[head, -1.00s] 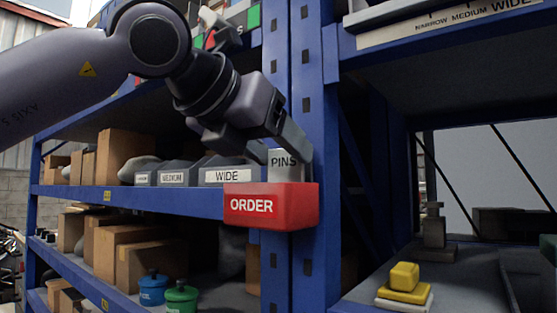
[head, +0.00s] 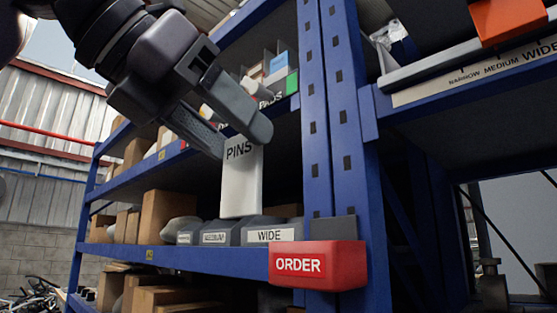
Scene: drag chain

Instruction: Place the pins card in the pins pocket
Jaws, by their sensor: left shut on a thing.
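The white pins card (head: 241,190), marked PINS, hangs upright in my left gripper (head: 238,142). The gripper is shut on the card's top edge, and its fingers partly cover that edge. The card is above the grey bins, in front of the shelf. A row of pockets (head: 290,84) with coloured cards stands on the upper shelf behind the gripper; one label ends in "DS". I cannot tell which is the pins pocket; the gripper hides part of the row. My right gripper is not in view.
A red ORDER holder (head: 320,264) is fixed at the blue rack post (head: 345,130). Grey bins, one marked WIDE (head: 270,234), and cardboard boxes (head: 165,213) stand on the middle shelf. An orange object (head: 510,18) is at the top right.

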